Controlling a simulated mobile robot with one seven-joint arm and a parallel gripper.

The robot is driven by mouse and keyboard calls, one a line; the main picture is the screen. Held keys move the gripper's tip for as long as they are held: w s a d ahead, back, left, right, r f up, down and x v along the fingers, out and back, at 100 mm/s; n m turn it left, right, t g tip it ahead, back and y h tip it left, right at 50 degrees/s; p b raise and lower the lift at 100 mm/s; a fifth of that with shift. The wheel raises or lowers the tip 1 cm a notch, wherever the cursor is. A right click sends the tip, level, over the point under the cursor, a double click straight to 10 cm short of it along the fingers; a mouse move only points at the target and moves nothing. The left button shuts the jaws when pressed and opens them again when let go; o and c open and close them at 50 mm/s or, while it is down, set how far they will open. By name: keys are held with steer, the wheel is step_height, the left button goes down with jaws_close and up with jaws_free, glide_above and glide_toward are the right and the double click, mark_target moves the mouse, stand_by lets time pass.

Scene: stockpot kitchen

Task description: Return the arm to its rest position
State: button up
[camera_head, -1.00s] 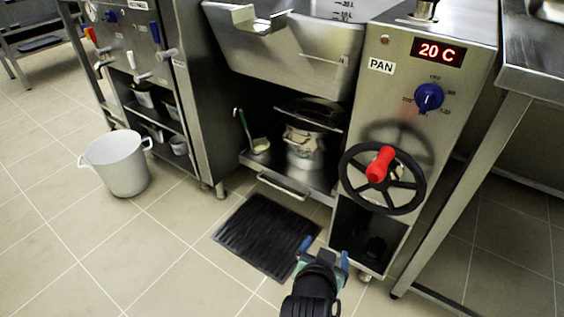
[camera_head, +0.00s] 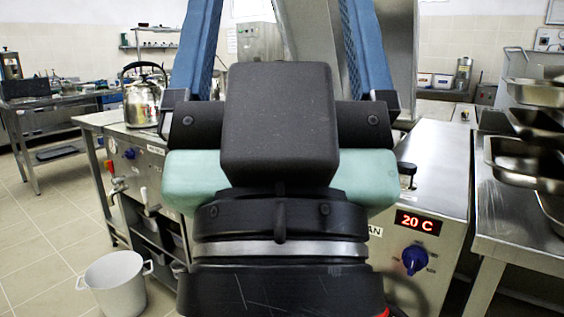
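My gripper (camera_head: 282,30) fills the middle of the head camera view, close to the lens and pointing up. Its two blue fingers stand wide apart, one at the left and one at the right, and nothing shows held between them. Its dark body and pale green sides hide most of the pan unit behind it. The pan unit's front (camera_head: 446,200) shows at the right, with a red 20 C display (camera_head: 417,222) and a blue knob (camera_head: 415,260).
A white pot (camera_head: 117,284) stands on the floor at lower left. A steel kettle (camera_head: 145,99) sits on the counter at left. Steel trays (camera_head: 530,160) are stacked on a rack at right, above a steel table (camera_head: 525,235). Tiled floor (camera_head: 40,235) is free at left.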

step_height(320, 180, up, 36)
steer(key=p, duration=3.3)
steer(key=shift+w, duration=0.2)
